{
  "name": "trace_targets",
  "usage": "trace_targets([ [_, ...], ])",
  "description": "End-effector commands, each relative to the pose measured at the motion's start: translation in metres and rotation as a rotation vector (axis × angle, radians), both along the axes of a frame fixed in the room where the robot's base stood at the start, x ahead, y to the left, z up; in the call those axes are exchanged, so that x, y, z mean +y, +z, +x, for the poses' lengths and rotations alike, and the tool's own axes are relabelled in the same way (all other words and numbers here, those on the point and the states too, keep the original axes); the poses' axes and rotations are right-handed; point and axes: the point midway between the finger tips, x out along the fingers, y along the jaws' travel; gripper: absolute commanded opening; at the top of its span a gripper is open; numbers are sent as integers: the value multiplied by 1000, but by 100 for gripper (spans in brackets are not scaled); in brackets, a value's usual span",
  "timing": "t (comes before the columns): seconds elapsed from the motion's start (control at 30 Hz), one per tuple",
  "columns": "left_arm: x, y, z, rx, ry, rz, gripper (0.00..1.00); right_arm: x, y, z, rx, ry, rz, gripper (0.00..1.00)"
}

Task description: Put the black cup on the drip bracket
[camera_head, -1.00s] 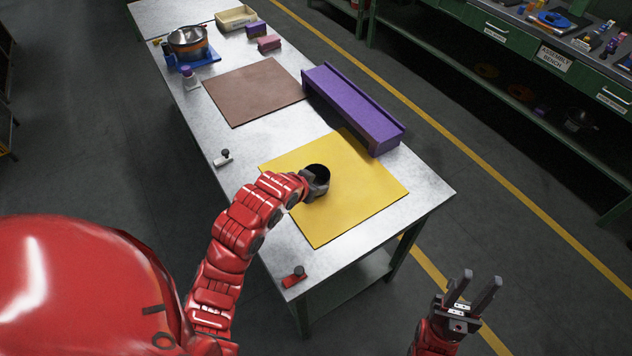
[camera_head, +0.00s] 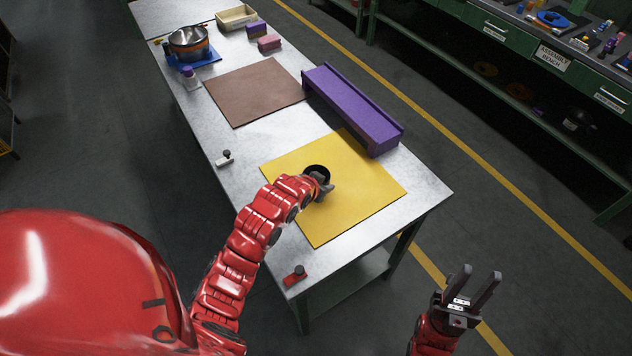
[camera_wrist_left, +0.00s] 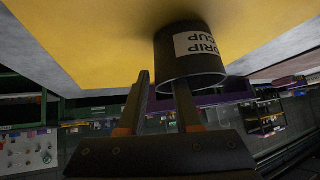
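The black cup (camera_head: 317,171) stands on the yellow mat (camera_head: 360,195). In the left wrist view the cup (camera_wrist_left: 190,60) carries a white label reading "DRIP CUP". My left gripper (camera_head: 325,187) is at the cup's near side, low over the mat. My right gripper (camera_head: 472,287) is open and empty, off the table's right side. No part is clearly identifiable as the drip bracket.
A long purple channel-shaped piece (camera_head: 350,108) lies behind the mat. A brown mat (camera_head: 255,92), a pot (camera_head: 188,42) on a blue base, a tray (camera_head: 236,17) and small blocks are farther back. A red clamp-like item (camera_head: 295,275) sits at the near edge.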

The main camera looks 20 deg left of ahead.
Motion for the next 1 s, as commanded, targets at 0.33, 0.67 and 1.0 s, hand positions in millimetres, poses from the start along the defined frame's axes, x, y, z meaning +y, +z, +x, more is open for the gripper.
trace_targets([
  [0.33, 0, 0, 0, 1, 0, -1, 0, 0, 0, 0, 0, 0, 0, 39],
  [0.67, 0, 0, 0, 2, 1, -2, 0, 0, -1, 0, 0, 0, 0, 39],
  [1.0, 1, 36, 0, -8, 1, -1, 0, 0, -25, 0, 0, 0, 0, 39],
])
